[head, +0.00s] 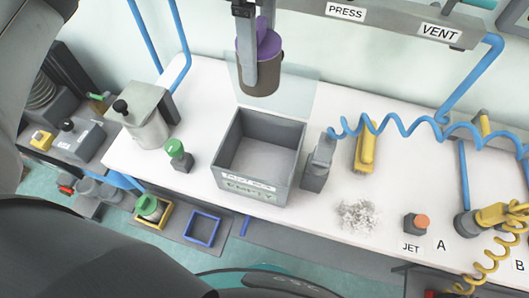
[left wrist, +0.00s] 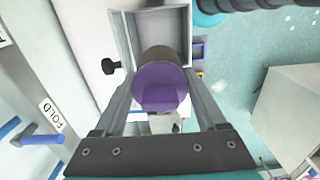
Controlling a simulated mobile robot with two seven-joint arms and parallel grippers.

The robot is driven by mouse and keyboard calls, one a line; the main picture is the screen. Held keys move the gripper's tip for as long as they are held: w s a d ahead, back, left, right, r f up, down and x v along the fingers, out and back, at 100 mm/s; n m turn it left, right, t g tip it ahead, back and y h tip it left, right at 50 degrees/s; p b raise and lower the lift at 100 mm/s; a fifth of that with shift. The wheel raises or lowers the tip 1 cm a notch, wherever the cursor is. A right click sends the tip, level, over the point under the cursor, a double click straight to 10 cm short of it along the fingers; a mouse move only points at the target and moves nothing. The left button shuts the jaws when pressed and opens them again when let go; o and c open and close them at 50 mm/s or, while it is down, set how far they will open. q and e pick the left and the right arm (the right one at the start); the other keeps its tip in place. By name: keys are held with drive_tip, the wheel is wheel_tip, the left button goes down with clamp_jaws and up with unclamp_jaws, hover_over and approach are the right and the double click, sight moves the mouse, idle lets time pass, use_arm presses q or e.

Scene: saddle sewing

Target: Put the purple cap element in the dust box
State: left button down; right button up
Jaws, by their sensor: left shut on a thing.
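The purple cap element (head: 260,75) is a brown cylinder with a purple top. My left gripper (head: 257,66) is shut on it, with a grey finger along its side, and holds it in the air. In the left wrist view the purple top (left wrist: 158,88) sits between the two fingers (left wrist: 160,80). The dust box (head: 229,178) is a grey, open-topped box with a label on its front, standing on the white table. In the head view the held element appears above and behind the box's far edge. In the left wrist view the box (left wrist: 128,40) shows beyond the element. My right gripper is not in view.
A metal canister (head: 147,120) and a green-knobbed item (head: 178,155) stand left of the box. A grey device (head: 318,165), a yellow tool (head: 366,148) and white scraps (head: 357,214) are right of it. A blue coiled hose (head: 400,125) hangs at the right.

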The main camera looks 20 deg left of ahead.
sight(259, 89)
use_arm(q)
drive_tip(key=shift+f, duration=0.25)
wheel_tip(259, 89, down, 7)
drive_tip(key=shift+s+r+b, duration=0.15)
drive_tip(key=shift+b, duration=0.55)
drive_tip(key=shift+f+b, duration=0.8)
drive_tip(key=shift+f, duration=9.5)
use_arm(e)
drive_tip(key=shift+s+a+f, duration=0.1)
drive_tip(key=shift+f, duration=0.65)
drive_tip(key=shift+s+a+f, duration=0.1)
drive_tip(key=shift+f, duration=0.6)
use_arm(q)
drive_tip(key=shift+f, duration=0.2)
unclamp_jaws()
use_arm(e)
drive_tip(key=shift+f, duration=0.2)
